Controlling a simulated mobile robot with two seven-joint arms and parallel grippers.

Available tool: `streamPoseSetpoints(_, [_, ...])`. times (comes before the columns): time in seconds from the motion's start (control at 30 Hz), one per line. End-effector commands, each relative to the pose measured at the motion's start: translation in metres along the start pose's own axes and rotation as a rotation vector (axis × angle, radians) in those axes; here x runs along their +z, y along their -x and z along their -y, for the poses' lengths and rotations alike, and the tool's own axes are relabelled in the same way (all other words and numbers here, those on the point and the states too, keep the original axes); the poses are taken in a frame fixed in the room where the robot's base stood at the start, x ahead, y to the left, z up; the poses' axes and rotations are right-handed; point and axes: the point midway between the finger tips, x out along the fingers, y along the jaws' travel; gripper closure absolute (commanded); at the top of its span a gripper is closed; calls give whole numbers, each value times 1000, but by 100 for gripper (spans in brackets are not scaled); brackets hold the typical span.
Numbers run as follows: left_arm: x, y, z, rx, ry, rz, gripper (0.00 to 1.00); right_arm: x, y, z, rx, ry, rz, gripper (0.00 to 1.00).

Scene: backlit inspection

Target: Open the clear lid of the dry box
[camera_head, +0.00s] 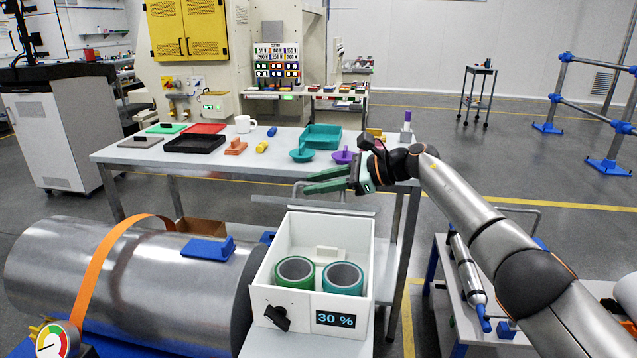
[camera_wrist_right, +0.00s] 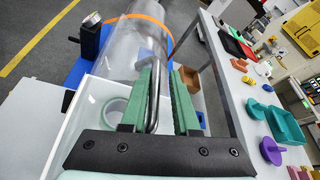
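The dry box (camera_head: 262,298) is white, with a dark knob and a "30 %" display on its front. Two green-rimmed rolls (camera_head: 295,272) stand inside. Its clear lid (camera_head: 318,208) shows nearly edge-on in the head view, raised and tilted at the box's back; its exact angle is hard to tell. My right gripper (camera_head: 307,181) is above the lid. In the right wrist view, the lid's silver handle (camera_wrist_right: 154,100) lies between the parted green fingers (camera_wrist_right: 164,88), close to the left one; I cannot tell if they touch. My left gripper is not in view.
A large metal cylinder (camera_head: 130,275) with an orange strap lies left of the box. Behind is a workbench (camera_head: 125,155) with trays and small parts. A side cart (camera_head: 452,290) holding a small silver cylinder stands at right, below my right arm.

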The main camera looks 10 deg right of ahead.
Motion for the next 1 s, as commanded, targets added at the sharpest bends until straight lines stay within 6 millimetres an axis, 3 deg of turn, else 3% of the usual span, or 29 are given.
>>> streamPoseSetpoints(0.27, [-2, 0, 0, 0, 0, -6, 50, 0, 16, 2, -4, 1, 1, 73])
streamPoseSetpoints(0.37, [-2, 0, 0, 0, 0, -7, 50, -1, 29, 1, -4, 2, -1, 73])
streamPoseSetpoints(0.7, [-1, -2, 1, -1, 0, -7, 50, -1, 102, 1, -4, 0, -2, 73])
streamPoseSetpoints(1.0, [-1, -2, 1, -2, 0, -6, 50, 0, 125, 0, 0, 0, 0, 73])
